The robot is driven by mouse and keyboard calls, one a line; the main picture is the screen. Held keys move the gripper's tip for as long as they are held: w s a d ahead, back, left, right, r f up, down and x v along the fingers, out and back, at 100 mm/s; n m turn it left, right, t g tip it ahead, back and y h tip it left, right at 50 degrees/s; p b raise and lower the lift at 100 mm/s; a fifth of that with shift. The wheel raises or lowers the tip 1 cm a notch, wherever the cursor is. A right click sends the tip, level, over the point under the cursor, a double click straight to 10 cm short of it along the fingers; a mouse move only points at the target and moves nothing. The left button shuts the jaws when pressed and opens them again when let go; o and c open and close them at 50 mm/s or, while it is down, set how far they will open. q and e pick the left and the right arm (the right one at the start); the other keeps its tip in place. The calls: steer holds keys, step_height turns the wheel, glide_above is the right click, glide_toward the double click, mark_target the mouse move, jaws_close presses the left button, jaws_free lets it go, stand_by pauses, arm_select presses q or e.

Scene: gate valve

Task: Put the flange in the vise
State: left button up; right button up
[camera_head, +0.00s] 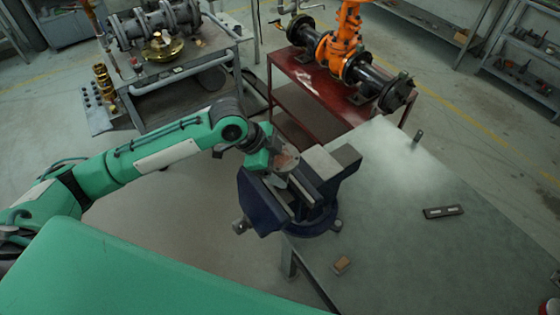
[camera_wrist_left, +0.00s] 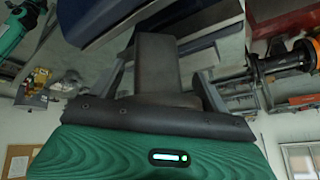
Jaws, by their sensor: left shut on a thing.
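The blue vise (camera_head: 262,207) stands at the near left corner of the grey bench, with its grey jaws (camera_head: 318,160) upward. My left gripper (camera_head: 272,154) is at the left side of the jaws, shut on the flange (camera_head: 288,163). The flange is a small, round, grey-brown disc that shows just beyond the green wrist, close against the vise; I cannot tell whether it sits between the jaws. In the left wrist view, a dark slab (camera_wrist_left: 157,62) shows between the fingers, with the blue vise (camera_wrist_left: 205,45) close beyond. My right gripper is out of view.
The grey bench (camera_head: 440,255) is mostly clear, with a dark flat part (camera_head: 443,212), a small upright pin (camera_head: 417,138) and a small brown block (camera_head: 342,264). A red table (camera_head: 300,88) behind carries an orange valve (camera_head: 343,42). A cluttered workbench (camera_head: 180,85) stands back left.

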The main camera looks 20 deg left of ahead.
arm_select(q)
steer(key=shift+f, duration=0.35)
steer(key=o, duration=1.7)
steer(key=shift+f, duration=0.1)
steer(key=shift+r, duration=0.5)
steer(key=b+v, duration=0.3)
steer(key=v, duration=0.9)
steer(key=shift+r, duration=0.15)
